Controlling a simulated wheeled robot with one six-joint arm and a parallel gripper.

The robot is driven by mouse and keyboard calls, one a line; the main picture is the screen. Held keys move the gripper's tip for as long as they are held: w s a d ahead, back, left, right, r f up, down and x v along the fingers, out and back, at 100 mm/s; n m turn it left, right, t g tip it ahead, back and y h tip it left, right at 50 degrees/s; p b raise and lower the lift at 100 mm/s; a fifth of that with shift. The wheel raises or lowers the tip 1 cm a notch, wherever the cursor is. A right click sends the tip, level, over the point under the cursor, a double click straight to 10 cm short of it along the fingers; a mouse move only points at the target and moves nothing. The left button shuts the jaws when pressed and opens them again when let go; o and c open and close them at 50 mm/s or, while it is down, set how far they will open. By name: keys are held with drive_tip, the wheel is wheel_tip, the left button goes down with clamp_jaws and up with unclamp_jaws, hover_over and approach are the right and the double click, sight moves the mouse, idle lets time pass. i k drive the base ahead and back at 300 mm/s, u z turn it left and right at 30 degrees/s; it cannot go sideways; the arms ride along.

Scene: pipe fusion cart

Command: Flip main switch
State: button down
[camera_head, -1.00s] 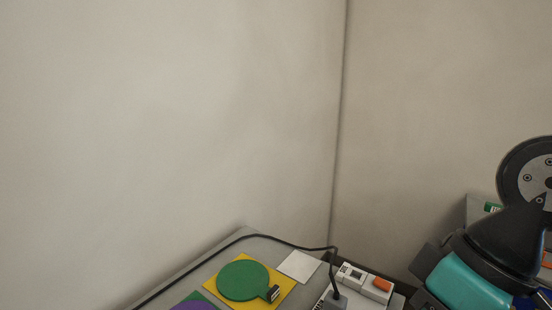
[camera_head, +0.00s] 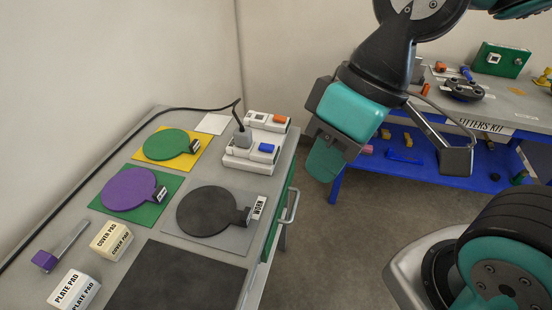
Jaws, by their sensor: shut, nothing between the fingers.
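Two white switch units stand side by side at the back right corner of the grey cart top. The rear unit (camera_head: 262,121) carries an orange rocker (camera_head: 280,119). The front unit (camera_head: 240,160) carries a blue rocker (camera_head: 266,148) and has a grey plug (camera_head: 242,137) with a black cable in it. No label shows which one is the main switch. My gripper (camera_head: 324,161) is teal and black, shut and empty. It hangs to the right of both units in the picture, apart from them. Its wrist hides part of its far side.
Round green (camera_head: 166,145), purple (camera_head: 128,188) and black (camera_head: 206,211) pads lie on the cart (camera_head: 128,148). Labelled cream (camera_head: 110,240) and white (camera_head: 73,290) blocks stand front left. A blue-shelved bench (camera_head: 400,178) stands behind my arm. Open floor (camera_head: 330,250) lies right of the cart.

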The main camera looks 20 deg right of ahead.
sight(264, 147)
drive_tip(key=k, duration=0.9)
drive_tip(key=z, duration=0.65)
drive_tip(key=i, duration=1.6)
drive_tip(key=u, duration=0.7)
